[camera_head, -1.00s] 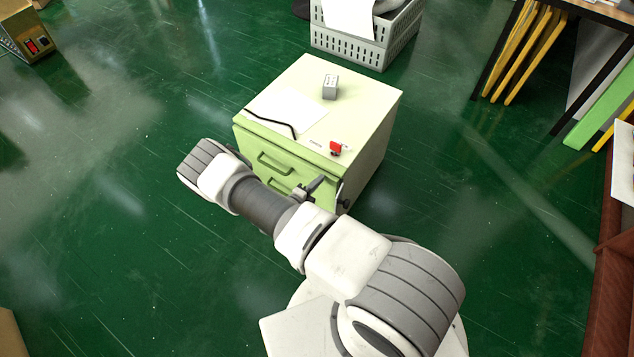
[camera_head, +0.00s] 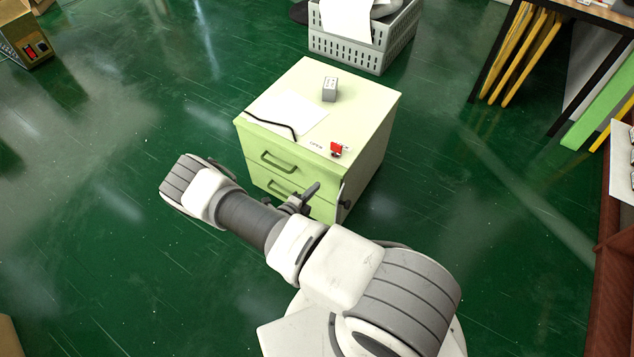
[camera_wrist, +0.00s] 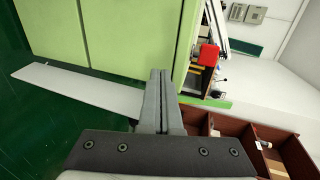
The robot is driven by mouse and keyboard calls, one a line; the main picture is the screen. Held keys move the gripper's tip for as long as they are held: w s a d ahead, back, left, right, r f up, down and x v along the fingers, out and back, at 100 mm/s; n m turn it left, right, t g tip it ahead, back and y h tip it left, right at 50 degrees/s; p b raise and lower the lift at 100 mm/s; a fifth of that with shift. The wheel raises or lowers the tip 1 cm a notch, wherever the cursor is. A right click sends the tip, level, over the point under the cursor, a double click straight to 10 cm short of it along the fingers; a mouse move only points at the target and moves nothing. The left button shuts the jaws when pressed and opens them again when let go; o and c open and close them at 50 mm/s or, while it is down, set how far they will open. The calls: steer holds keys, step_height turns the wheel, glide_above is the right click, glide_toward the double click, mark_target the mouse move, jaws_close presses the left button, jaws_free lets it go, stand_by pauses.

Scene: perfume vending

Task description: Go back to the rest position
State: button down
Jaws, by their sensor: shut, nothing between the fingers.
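My gripper (camera_head: 314,187) shows in the head view just in front of the pale green cabinet (camera_head: 370,135), at the right end of its front. Part of it is hidden behind my arm. In the wrist view my gripper (camera_wrist: 160,85) has its two fingers pressed together with nothing between them. The cabinet's green face (camera_wrist: 125,35) fills the upper left there, beyond the fingertips. I cannot tell the exact gap between fingertips and cabinet.
On the cabinet are a small grey box (camera_head: 330,88), a white sheet (camera_head: 290,114) and a small red item (camera_head: 336,149). A grey crate (camera_head: 345,50) stands behind. A reddish-brown shelf (camera_head: 606,275) is at right. Green floor (camera_head: 90,250) is clear at left.

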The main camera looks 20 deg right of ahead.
steer(key=p+v, duration=0.1)
steer(key=v, duration=0.8)
steer(key=shift+p, duration=0.3)
steer(key=shift+s, duration=0.1)
step_height(320, 180, up, 31)
steer(key=d+m+g+y, duration=0.25)
steer(key=m+g, duration=0.55)
steer(key=m, duration=1.6)
steer(key=s+a+r+m+t+y, duration=0.1)
steer(key=s+r+m+t+y, duration=0.3)
steer(key=s+r+m, duration=0.6)
steer(key=s+a+r+m+t+y, duration=0.15)
steer(key=s+r+m+y, duration=0.35)
steer(key=s+r+m, duration=0.5)
step_height(320, 180, up, 20)
steer(key=w+n+p, duration=0.1)
steer(key=w+p, duration=0.1)
steer(key=p, duration=1.6)
steer(key=shift+a+p, duration=0.2)
steer(key=shift+p, duration=0.2)
steer(key=shift+w, duration=0.1)
